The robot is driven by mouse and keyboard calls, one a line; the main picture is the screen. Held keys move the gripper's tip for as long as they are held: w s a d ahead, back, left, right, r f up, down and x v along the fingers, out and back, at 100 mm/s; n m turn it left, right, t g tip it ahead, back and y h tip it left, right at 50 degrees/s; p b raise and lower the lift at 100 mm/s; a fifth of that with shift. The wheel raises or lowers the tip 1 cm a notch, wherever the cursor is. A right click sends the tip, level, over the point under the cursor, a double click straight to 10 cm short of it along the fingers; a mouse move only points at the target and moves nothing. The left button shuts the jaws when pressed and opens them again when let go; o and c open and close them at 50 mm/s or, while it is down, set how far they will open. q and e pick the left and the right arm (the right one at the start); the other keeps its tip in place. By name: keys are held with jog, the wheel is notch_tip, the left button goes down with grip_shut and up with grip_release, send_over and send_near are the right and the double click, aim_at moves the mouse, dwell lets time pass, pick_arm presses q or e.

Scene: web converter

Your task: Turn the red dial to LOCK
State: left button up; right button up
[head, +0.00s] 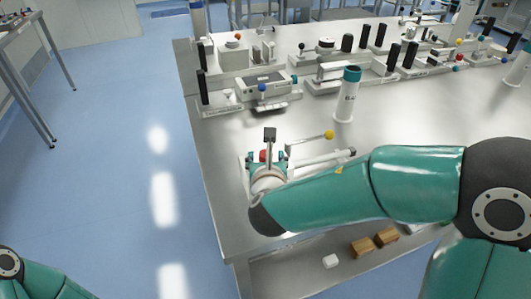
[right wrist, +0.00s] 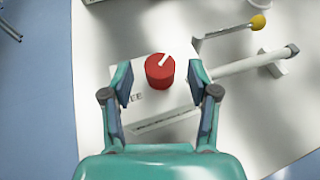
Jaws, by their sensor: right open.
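The red dial (right wrist: 160,71) is a round red knob with a pale pointer line on its top, in the right wrist view. The line points up and to the right. The dial sits on a white block (right wrist: 145,101) with dark lettering, of which only the ending "EE" can be read. My right gripper (right wrist: 160,80) is open, with one finger on each side of the dial and a gap to both. In the head view the dial (head: 264,156) is a small red spot mostly hidden by my right gripper (head: 267,165). My left gripper is out of the picture.
A lever with a yellow ball (head: 328,135) and a white bar (head: 325,158) lie close right of the dial. A white cylinder with a teal top (head: 346,100) stands behind. Several fixtures line the back of the metal table (head: 215,150). Wooden blocks (head: 362,246) lie on a lower shelf.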

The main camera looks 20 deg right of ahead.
jog(key=shift+x, duration=1.4)
jog(key=shift+c, duration=0.2)
grip_shut()
jog(key=shift+a+m+h, duration=0.1)
jog(key=shift+m+h, duration=0.3)
jog(key=shift+h, duration=0.1)
jog(key=m+g+h, duration=0.1)
jog(key=m+h, duration=0.1)
jog(key=shift+h, duration=0.3)
jog(key=m+g+h+p, duration=0.1)
jog(key=m+g+h, duration=0.2)
jog(key=m, duration=0.1)
jog(key=shift+m+g+h, duration=0.3)
jog(key=shift+g, duration=0.1)
jog(key=shift+p, duration=0.3)
